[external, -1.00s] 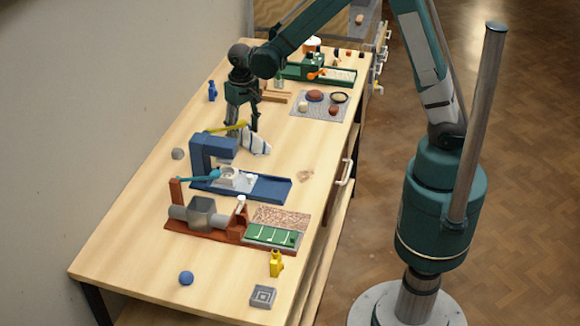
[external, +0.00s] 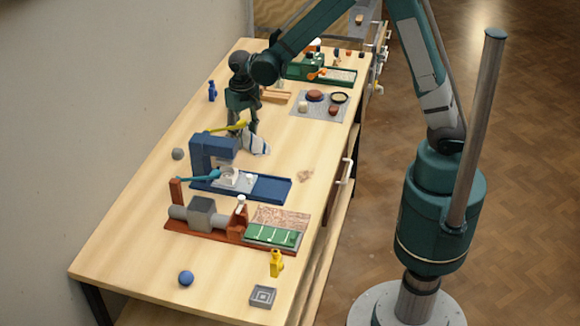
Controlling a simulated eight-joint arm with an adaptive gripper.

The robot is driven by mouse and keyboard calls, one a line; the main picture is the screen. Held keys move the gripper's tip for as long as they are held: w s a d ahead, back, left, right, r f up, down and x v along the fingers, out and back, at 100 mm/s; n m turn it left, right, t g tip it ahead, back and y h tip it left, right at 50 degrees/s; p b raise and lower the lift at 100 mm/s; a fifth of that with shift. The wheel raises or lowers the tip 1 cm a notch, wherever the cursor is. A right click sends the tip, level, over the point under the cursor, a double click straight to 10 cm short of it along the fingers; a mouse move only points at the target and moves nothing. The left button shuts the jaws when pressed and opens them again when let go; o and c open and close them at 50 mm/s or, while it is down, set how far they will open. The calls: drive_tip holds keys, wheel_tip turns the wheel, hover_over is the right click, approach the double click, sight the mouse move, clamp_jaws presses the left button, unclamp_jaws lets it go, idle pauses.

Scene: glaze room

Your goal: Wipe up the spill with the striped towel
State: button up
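A white and grey striped towel (external: 258,144) lies bunched on the table, behind and right of the blue press. My gripper (external: 247,128) points down right at the towel, and its fingers overlap the towel's left side. The fingertips are small and partly hidden, so I cannot tell whether they are shut on the cloth. A small brownish patch (external: 305,176), which looks like the spill, is on the bare wood right of the towel, near the table's right edge.
A red-based machine (external: 202,214) is nearer. A grey mat (external: 305,112) with small items lies behind right. The table (external: 285,150) is clear between towel and patch.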

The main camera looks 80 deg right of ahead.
drive_tip(key=shift+f, duration=0.1)
clamp_jaws()
drive_tip(key=shift+r+p, duration=0.25)
drive_tip(key=shift+p, duration=0.35)
drive_tip(key=p, duration=0.4)
